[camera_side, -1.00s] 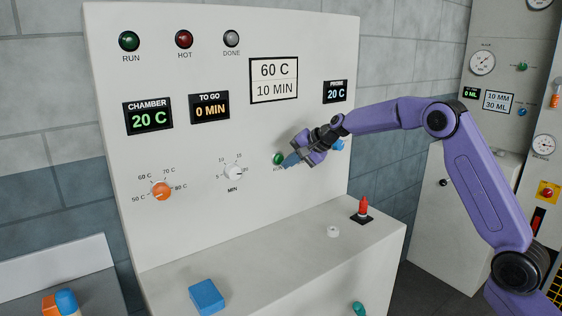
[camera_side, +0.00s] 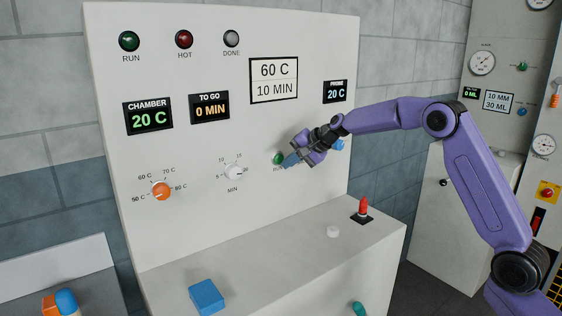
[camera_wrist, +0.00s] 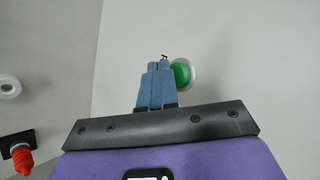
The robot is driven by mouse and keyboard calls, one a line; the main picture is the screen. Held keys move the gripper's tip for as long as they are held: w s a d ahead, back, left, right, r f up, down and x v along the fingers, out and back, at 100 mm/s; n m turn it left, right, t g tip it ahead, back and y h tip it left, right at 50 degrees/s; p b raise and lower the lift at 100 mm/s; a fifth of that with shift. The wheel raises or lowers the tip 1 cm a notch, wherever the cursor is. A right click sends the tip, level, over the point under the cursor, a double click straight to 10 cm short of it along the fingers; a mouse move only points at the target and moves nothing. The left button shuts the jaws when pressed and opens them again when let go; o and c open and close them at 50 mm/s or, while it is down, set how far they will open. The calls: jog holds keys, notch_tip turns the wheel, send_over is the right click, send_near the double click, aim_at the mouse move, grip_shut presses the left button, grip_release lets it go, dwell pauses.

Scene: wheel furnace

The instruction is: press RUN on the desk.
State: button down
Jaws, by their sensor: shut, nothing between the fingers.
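The green RUN button (camera_side: 277,159) is on the sloping white panel of the desk, with its label partly covered by my gripper. My gripper (camera_side: 287,162) is shut and empty, its blue fingertips right beside the button on its right. In the wrist view the shut fingertips (camera_wrist: 160,65) lie just left of the green button (camera_wrist: 181,77), which has a pale rim. I cannot tell whether they touch it. The RUN lamp (camera_side: 129,41) at the top left of the panel looks dark green and unlit.
An orange temperature dial (camera_side: 161,191) and a white MIN dial (camera_side: 234,173) are left of the button. The displays read 20 C and 0 MIN; a card (camera_side: 274,80) reads 60 C, 10 MIN. A blue block (camera_side: 207,297) and red-topped piece (camera_side: 363,208) are on the ledge.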

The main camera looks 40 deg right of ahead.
jog(key=shift+w, duration=0.1)
jog(key=shift+w, duration=0.3)
jog(key=shift+w, duration=0.4)
dwell(0.6)
jog(key=shift+s, duration=0.85)
jog(key=s, duration=0.6)
dwell(0.4)
jog(key=shift+a, duration=0.1)
dwell(0.5)
